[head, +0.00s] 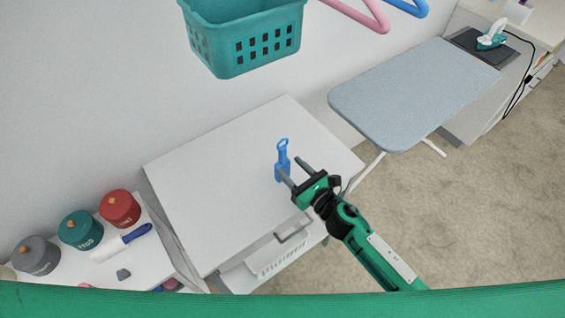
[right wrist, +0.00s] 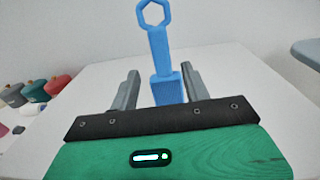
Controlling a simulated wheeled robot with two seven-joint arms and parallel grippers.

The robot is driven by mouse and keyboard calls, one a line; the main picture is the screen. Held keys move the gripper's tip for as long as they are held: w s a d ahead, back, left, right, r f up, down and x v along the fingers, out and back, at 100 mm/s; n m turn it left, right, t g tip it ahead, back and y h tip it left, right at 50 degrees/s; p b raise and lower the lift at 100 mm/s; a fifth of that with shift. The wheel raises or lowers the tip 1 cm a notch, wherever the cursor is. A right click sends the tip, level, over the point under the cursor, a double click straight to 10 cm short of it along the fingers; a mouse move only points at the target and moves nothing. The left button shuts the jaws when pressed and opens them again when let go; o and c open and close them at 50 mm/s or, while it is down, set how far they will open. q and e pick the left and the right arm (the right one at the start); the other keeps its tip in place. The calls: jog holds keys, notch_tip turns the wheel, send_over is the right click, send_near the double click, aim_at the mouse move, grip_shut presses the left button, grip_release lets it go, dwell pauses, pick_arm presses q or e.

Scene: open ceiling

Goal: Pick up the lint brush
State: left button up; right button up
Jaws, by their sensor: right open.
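The blue lint brush (head: 282,153) stands upright on the white tabletop (head: 215,170), with a ring at the top of its handle and a block-like head below. In the right wrist view the brush (right wrist: 158,48) rises in the middle, between the lines of the two fingers. My right gripper (head: 290,168) is open, its grey fingers pointing toward the brush's lower part. In the right wrist view a gap shows on each side of the brush; I cannot tell whether either finger touches it. The brush's base is partly hidden by the gripper. My left gripper is not in view.
A teal basket (head: 245,40) hangs above the table. An ironing board (head: 410,95) stands at the right, with an iron (head: 492,36) beyond it. Several lidded jars (head: 80,230) and a white roller with a blue handle (head: 115,246) are on the left shelf. The tabletop's left side is clear.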

aim_at(284, 158)
jog(key=shift+w+a+r+p, duration=0.4)
jog(key=shift+w+r+p, duration=0.05)
jog(key=shift+w+p, duration=0.15)
jog(key=p+x, duration=0.1)
jog(key=x, duration=0.2)
jog(key=shift+w, duration=0.2)
jog(key=shift+w+a, duration=0.15)
jog(key=shift+a, duration=0.1)
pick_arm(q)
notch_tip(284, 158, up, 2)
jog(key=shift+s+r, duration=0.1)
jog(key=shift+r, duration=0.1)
pick_arm(e)
jog(key=shift+f, duration=0.1)
jog(key=shift+c, duration=0.2)
grip_shut()
